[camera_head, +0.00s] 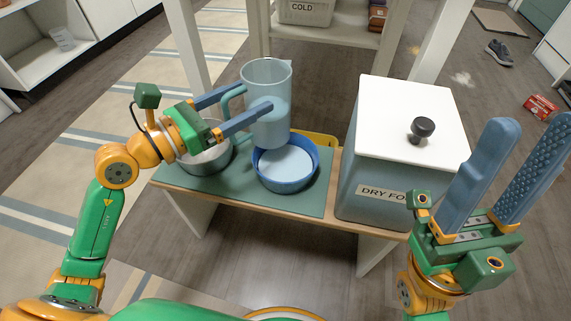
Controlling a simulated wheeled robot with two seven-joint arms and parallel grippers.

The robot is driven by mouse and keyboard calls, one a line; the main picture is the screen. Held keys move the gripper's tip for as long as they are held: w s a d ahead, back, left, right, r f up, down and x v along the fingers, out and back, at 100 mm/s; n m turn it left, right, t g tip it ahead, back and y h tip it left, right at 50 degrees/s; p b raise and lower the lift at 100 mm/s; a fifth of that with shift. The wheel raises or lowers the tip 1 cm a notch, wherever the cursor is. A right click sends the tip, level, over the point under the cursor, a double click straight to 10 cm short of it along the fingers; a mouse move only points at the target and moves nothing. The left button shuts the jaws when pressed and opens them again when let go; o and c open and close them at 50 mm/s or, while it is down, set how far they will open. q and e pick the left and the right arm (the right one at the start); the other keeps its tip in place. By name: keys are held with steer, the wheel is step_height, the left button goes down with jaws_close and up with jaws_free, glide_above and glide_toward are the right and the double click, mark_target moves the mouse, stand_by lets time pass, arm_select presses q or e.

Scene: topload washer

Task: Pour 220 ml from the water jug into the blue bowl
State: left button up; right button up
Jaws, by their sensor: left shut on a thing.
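The water jug (269,82) is a translucent pale-blue pitcher with its handle on the left. It looks nearly upright, just behind and above the far rim of the blue bowl; I cannot tell if it touches the rim. My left gripper (256,96) is shut on the jug from the left, its blue fingers at the handle and body. The blue bowl (263,178) sits on the green mat, with a pale surface inside; I cannot tell if that is water. The water level in the jug is unclear. My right gripper (512,165) is open and empty at the right.
A metal bowl (207,163) stands left of the blue bowl, partly under my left gripper. A large dry food bin (372,185) with a white lid stands right on the table. A yellow item (322,139) lies behind the blue bowl. The green mat's (300,204) front strip is clear.

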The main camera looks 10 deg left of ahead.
mark_target(241, 87)
arm_select(q)
step_height(241, 87, up, 4)
steer(key=p, duration=0.4)
steer(key=shift+r, duration=0.2)
steer(key=shift+f, duration=0.15)
